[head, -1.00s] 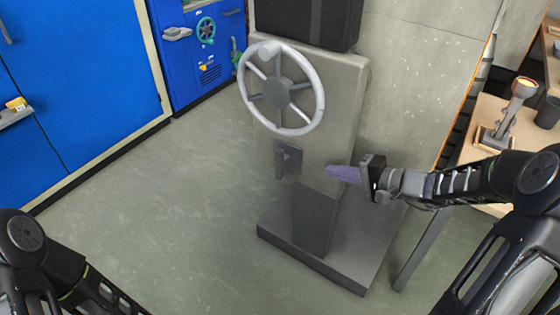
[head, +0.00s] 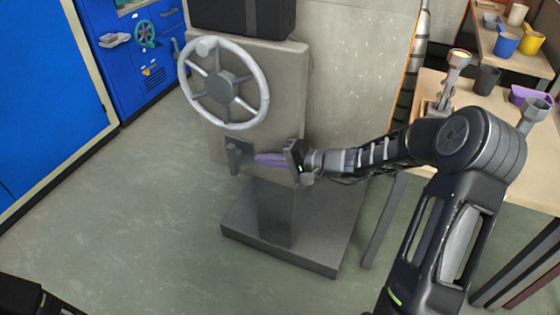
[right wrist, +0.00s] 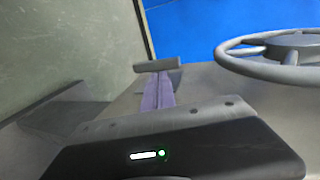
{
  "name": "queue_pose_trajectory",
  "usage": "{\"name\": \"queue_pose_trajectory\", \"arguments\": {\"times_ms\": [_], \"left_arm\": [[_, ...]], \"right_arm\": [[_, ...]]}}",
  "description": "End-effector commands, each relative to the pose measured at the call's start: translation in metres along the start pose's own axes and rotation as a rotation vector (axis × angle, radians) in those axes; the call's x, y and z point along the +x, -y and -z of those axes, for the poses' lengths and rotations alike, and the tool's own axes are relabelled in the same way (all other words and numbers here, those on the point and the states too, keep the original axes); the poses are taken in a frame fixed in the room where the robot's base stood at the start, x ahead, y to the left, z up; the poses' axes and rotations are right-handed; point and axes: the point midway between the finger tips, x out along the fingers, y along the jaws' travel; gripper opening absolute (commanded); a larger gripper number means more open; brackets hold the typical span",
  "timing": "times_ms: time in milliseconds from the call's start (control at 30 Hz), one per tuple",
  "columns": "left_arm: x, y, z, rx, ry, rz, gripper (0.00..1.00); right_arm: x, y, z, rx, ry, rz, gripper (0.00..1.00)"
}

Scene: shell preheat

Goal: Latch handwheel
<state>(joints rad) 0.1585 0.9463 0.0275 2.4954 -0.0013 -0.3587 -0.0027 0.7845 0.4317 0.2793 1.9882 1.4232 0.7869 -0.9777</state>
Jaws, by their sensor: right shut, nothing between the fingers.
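The grey handwheel (head: 223,83) with its knob is mounted on the front of a grey pedestal (head: 280,100). It also shows at the upper right of the right wrist view (right wrist: 275,50). A dark latch (head: 238,155) sits on the pedestal front below the wheel; its bar (right wrist: 158,65) shows in the right wrist view. My right gripper (head: 256,159) has purple fingers, shut and empty, with the tips at or very near the latch. I cannot tell whether they touch it. My left gripper is out of view; only a dark part of my left arm shows at the bottom left.
Blue cabinets (head: 45,90) stand at the left, with a small green wheel (head: 145,33) on a panel. A wooden table (head: 432,90) at the right holds a lamp-like stand (head: 450,80) and cups. The floor (head: 130,215) left of the pedestal base is clear.

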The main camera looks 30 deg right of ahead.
Motion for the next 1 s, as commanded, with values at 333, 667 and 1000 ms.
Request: {"name": "queue_pose_trajectory", "arguments": {"times_ms": [333,667,1000], "left_arm": [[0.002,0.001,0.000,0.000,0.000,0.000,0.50],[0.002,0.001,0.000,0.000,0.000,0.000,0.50],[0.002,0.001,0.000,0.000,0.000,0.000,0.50]], "right_arm": [[0.058,0.009,-0.001,0.000,0.002,0.001,0.00],[0.067,0.012,0.000,0.001,-0.001,0.000,0.00],[0.065,0.012,0.003,-0.001,-0.001,-0.001,0.00]]}}
